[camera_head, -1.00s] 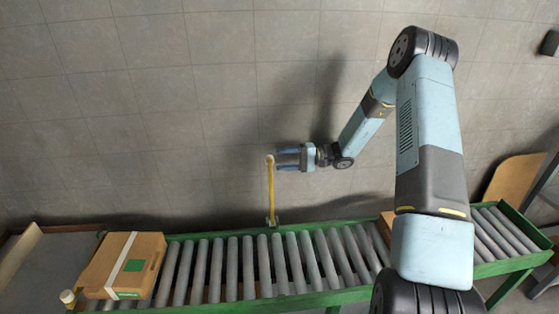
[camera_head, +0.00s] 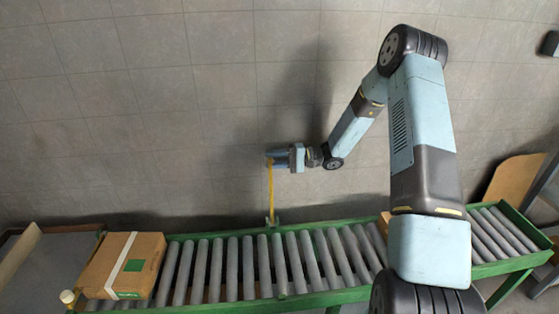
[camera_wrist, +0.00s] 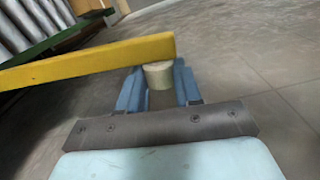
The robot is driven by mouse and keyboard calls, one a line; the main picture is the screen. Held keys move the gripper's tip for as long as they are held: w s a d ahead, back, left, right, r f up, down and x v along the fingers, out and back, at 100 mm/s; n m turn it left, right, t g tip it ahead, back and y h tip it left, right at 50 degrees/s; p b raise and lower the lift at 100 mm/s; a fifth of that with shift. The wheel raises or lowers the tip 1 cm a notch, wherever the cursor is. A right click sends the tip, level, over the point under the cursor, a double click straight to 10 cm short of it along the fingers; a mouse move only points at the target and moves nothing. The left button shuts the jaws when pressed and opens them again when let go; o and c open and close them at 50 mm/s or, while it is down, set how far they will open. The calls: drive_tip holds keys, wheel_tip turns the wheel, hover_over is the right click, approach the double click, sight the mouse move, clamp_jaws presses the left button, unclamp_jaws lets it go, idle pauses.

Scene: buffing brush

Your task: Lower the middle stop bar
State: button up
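The middle stop bar is a yellow bar (camera_head: 271,192) at the far side edge of the roller conveyor. It is raised, its foot at a bracket on the green rail and its other end out over the floor. The bar crosses the wrist view (camera_wrist: 90,60) from the left and ends in a pale round knob (camera_wrist: 158,75). My gripper (camera_head: 274,158) is at that end. In the wrist view its two blue fingers (camera_wrist: 158,88) lie on either side of the knob, seemingly open with little room. Whether they touch it is hard to see.
The conveyor (camera_head: 232,268) has grey rollers and green rails (camera_head: 330,297). A taped cardboard box (camera_head: 123,264) stands at its left end, and another box (camera_head: 384,222) is partly hidden behind my arm. A brown board (camera_head: 513,181) is at the right. The floor beyond the conveyor is clear.

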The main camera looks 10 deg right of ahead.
drive_tip(key=shift+f, duration=0.1)
clamp_jaws()
